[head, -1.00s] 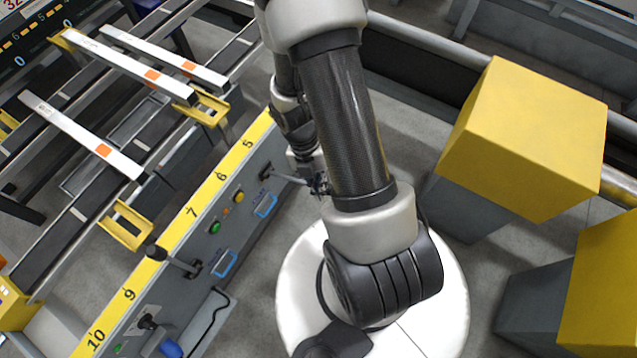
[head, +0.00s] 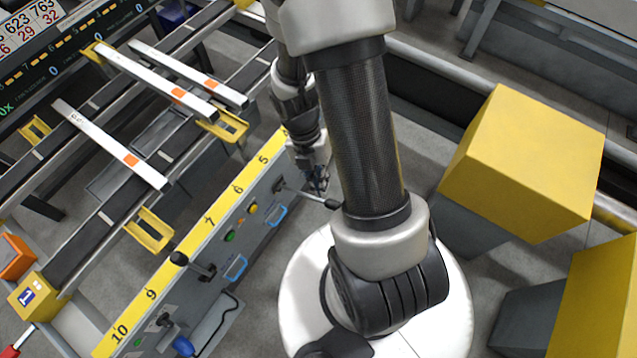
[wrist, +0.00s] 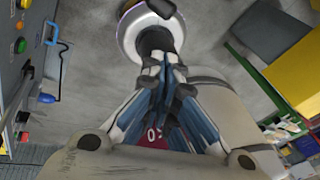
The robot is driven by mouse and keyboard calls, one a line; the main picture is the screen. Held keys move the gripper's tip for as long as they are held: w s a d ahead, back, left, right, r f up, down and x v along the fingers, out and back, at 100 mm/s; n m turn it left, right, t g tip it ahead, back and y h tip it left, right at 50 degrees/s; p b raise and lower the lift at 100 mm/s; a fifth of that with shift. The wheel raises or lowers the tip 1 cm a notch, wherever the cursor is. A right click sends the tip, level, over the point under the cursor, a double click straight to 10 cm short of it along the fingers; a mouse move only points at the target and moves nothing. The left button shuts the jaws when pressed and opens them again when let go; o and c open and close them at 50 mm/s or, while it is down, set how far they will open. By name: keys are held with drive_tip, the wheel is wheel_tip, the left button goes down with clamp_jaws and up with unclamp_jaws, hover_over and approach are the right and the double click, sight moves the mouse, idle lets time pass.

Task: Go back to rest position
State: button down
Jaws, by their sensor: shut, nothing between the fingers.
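My gripper (head: 318,180) hangs in front of the grey control panel (head: 190,275), close to a black-knobbed lever (head: 305,195), partly hidden behind my own arm in the head view. In the wrist view my gripper (wrist: 168,68) has its fingertips together with nothing between them. The fingers point towards the floor and my own white round base. I cannot tell from the head view whether the gripper touches the lever.
The panel has green and yellow buttons (head: 252,208), blue handles (head: 236,268) and a second lever (head: 190,265). White bars with orange marks (head: 110,145) lie on the runout table's rails (head: 85,240). Yellow-topped blocks (head: 525,160) stand at right. Grey floor (head: 420,195) shows between.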

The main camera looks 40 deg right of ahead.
drive_tip(key=shift+r, duration=0.25)
drive_tip(key=w+a+r+m+t, duration=0.1)
drive_tip(key=a+r+m+t, duration=0.2)
drive_tip(key=r+m, duration=0.6)
drive_tip(key=a+r+m+t, duration=0.25)
drive_tip(key=r+m, duration=0.45)
drive_tip(key=r, duration=0.5)
drive_tip(key=s+a+r+m+t, duration=0.3)
drive_tip(key=s+r+m, duration=0.2)
drive_tip(key=m, duration=0.5)
drive_tip(key=shift+s+a+r, duration=0.15)
drive_tip(key=shift+a+r, duration=0.2)
drive_tip(key=shift+r, duration=0.5)
